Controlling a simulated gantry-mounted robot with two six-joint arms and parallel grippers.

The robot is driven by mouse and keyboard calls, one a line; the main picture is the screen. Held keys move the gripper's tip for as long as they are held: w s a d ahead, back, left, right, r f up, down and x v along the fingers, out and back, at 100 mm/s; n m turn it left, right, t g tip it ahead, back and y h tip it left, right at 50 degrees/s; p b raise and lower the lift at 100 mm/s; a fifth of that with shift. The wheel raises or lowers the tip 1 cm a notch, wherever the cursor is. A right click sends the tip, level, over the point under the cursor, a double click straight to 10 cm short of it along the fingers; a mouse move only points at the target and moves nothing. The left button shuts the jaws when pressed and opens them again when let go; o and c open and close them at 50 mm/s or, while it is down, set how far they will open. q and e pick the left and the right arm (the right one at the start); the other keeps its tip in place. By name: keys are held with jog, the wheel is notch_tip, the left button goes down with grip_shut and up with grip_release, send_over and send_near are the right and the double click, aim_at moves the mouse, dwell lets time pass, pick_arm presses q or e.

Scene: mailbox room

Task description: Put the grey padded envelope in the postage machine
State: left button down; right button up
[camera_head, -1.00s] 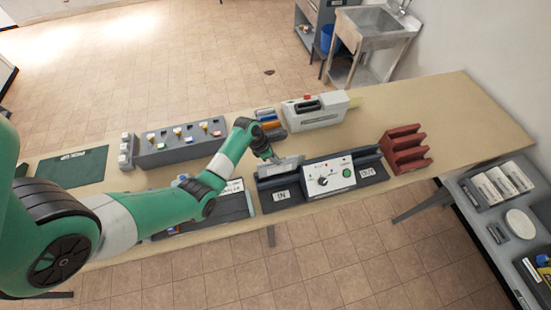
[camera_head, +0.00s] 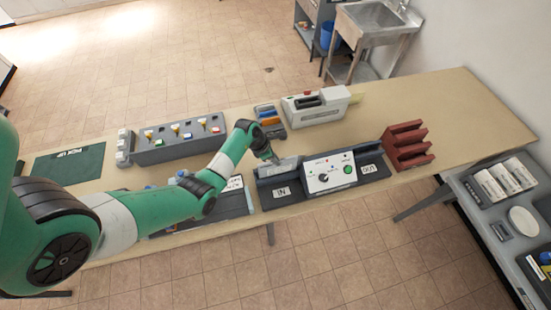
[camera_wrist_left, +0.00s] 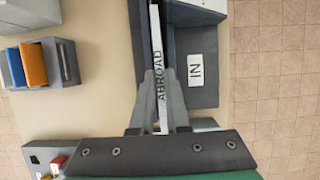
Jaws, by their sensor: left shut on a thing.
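The grey padded envelope shows in the head view (camera_head: 287,165) as a thin grey piece at the IN side of the postage machine (camera_head: 331,174). My left gripper (camera_head: 272,159) is shut on it. My right gripper is not in view.
A red rack (camera_head: 407,147) stands right of the machine. A white device (camera_head: 316,107) and a small holder with coloured items (camera_head: 269,121) stand behind. A grey button console (camera_head: 180,140) and a green PICK UP mat (camera_head: 70,164) lie left. The table's right end is clear.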

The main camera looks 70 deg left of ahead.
pick_arm(q)
jog(key=shift+f, duration=0.1)
jog(key=shift+f+b, duration=1.1)
jog(key=shift+f, duration=0.25)
jog(key=c, duration=0.8)
grip_release()
notch_tip(320, 180, up, 7)
jog(key=p, duration=0.8)
jog(key=shift+r, duration=0.1)
